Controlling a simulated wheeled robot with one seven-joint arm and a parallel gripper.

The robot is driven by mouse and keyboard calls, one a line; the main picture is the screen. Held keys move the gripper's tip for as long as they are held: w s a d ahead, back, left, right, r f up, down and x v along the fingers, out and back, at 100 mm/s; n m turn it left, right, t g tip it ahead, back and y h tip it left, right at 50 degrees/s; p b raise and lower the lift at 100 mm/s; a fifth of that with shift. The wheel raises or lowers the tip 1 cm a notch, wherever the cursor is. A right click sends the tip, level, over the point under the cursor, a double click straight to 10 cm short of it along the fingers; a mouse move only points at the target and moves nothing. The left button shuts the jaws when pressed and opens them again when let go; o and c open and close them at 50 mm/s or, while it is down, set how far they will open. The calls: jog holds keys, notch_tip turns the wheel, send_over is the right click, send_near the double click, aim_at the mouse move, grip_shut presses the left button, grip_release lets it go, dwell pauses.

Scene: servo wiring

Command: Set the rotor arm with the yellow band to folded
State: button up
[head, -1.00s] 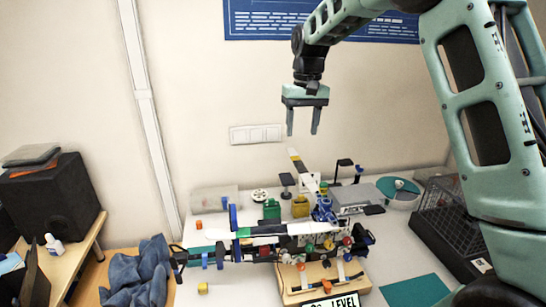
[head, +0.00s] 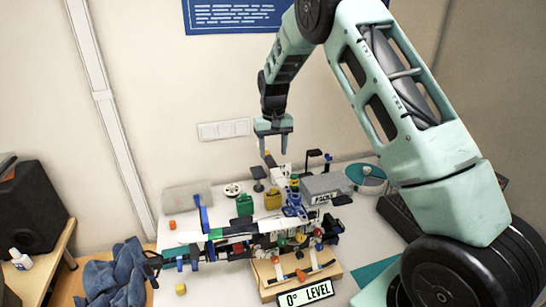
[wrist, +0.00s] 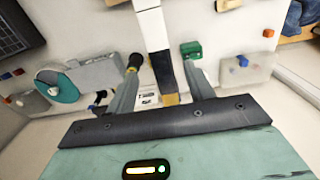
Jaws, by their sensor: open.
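The rotor arm with the yellow band (wrist: 157,45) runs between my fingers in the wrist view. It is white and black, with a yellow patch at the end near my palm. In the head view this arm (head: 271,161) sticks up and outward from the back of the drone-like frame, partly hidden by my gripper. My gripper (head: 274,151) is open and points down over its raised end. In the wrist view the fingers of my gripper (wrist: 164,88) lie on either side of the arm, with gaps. I cannot tell whether either finger touches it.
Another white and dark arm (head: 190,238) stretches left with blue parts. A "0° LEVEL" sign (head: 305,294) stands in front. A blue cloth (head: 118,273) lies left.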

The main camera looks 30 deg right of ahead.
aim_at(273, 166)
jog(key=shift+f+p, duration=0.5)
jog(key=shift+f, duration=1.75)
grip_shut()
jog(key=shift+w+a+n+b, duration=0.2)
jog(key=shift+a+n+b, duration=0.35)
jog(key=shift+a+n, duration=0.4)
jog(key=s+a+n+b, duration=0.1)
jog(key=s+a+n, duration=0.9)
jog(key=a+n, duration=0.4)
jog(key=shift+s+n, duration=0.3)
jog(key=shift+n, duration=1.45)
